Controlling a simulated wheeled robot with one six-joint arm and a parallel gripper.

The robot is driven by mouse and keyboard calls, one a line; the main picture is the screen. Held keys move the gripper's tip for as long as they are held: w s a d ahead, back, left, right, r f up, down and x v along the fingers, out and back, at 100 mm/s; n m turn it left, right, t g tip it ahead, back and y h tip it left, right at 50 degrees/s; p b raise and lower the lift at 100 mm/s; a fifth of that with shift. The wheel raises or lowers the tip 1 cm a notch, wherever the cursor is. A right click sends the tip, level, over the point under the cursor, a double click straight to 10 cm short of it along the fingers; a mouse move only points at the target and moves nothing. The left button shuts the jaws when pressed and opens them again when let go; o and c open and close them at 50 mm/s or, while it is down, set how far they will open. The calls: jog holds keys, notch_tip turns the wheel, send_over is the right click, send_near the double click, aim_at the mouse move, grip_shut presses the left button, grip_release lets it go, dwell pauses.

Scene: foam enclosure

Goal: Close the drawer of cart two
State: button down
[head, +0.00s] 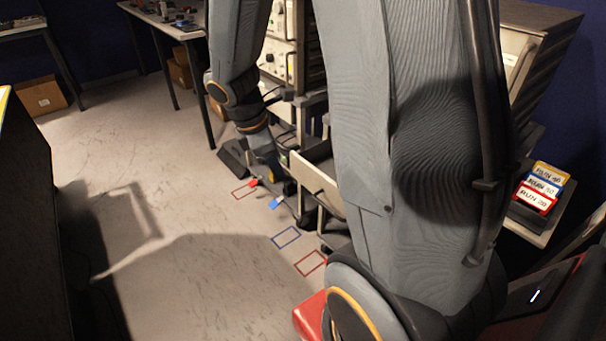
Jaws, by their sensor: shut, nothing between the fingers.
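A pale drawer or tray (316,184) stands out at the middle of the head view, low on a wheeled cart. My arm hides its right part and much of the cart behind it, so how far it is pulled out is hard to tell. I see no cart number. My gripper (270,172) is small and dark at the end of my arm, left of the pale panel and low near the floor. It is shut and holds nothing. Whether it touches the panel cannot be told.
An instrument cart (281,52) stands behind my arm. A stand with "RUN" cards (539,187) is at right. Coloured outlines (286,237) mark the floor. Small red (253,183) and blue (274,203) pieces show by the gripper. Open floor (170,215) lies left; tables (160,20) stand behind.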

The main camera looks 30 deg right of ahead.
aim_at(303, 176)
jog(key=shift+w+d+f+n+h, duration=0.15)
jog(key=shift+w+d+f+n, duration=0.55)
jog(key=shift+d+f, duration=1)
jog(key=shift+w+d+f+n+h, duration=0.2)
jog(key=shift+w+d+f+n, duration=0.45)
jog(key=shift+d+f, duration=1.05)
jog(key=shift+w+d+f+n+h, duration=0.15)
jog(key=shift+w+d+f+n, duration=0.55)
jog(key=shift+d+f, duration=1)
jog(key=shift+s+r, duration=0.1)
jog(key=shift+s, duration=0.05)
